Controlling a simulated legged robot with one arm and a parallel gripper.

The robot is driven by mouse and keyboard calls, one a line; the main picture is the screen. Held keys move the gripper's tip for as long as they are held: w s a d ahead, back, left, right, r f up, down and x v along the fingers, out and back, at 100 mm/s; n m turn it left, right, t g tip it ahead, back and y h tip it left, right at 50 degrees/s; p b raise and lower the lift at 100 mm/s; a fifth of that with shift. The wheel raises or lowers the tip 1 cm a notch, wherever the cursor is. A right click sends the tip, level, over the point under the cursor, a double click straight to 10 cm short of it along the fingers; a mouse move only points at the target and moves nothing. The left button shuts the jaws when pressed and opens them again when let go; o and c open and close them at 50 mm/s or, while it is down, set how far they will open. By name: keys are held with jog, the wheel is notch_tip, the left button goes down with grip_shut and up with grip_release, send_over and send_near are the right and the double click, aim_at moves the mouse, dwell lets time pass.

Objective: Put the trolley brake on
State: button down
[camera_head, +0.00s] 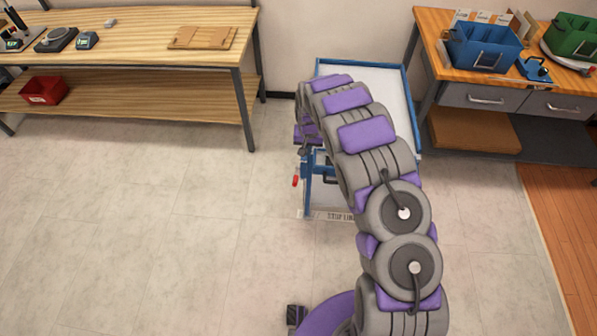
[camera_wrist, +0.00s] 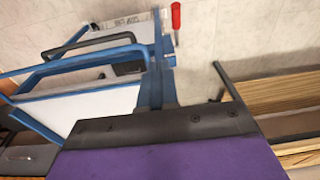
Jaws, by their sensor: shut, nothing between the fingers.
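The trolley has a blue frame and a pale top (camera_head: 385,75); it stands between the two benches, partly hidden by my arm. In the wrist view its blue rails (camera_wrist: 75,62) and white panels fill the left. A red-tipped lever, apparently the brake (camera_head: 295,181), hangs low at the trolley's left side. Its red grip also shows at the top of the wrist view (camera_wrist: 176,16). My gripper (camera_head: 304,150) is shut and empty, above the lever in the head view and apart from it. In the wrist view its dark edge (camera_wrist: 160,124) lies across the bottom; the fingertips are unclear.
A wooden bench (camera_head: 145,45) with a red bin (camera_head: 44,91) on its lower shelf stands at the left. A workbench (camera_head: 480,90) with a blue bin (camera_head: 484,48) and a green bin (camera_head: 572,38) stands at the right. The floor to the trolley's left is clear. A floor label is at its front.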

jog(key=f, duration=0.1)
jog(key=w+a+f, duration=0.1)
jog(key=a+f, duration=0.1)
jog(key=f, duration=0.1)
jog(key=shift+w+a, duration=0.15)
jog(key=shift+w, duration=0.1)
jog(key=shift+f, duration=0.1)
jog(key=b, duration=0.3)
send_over(297, 179)
jog(key=f, duration=1.2)
jog(key=shift+w+f, duration=0.1)
jog(key=shift+w, duration=0.1)
jog(key=shift+s+f, duration=0.25)
jog(key=shift+f, duration=0.3)
jog(key=shift+y, duration=0.3)
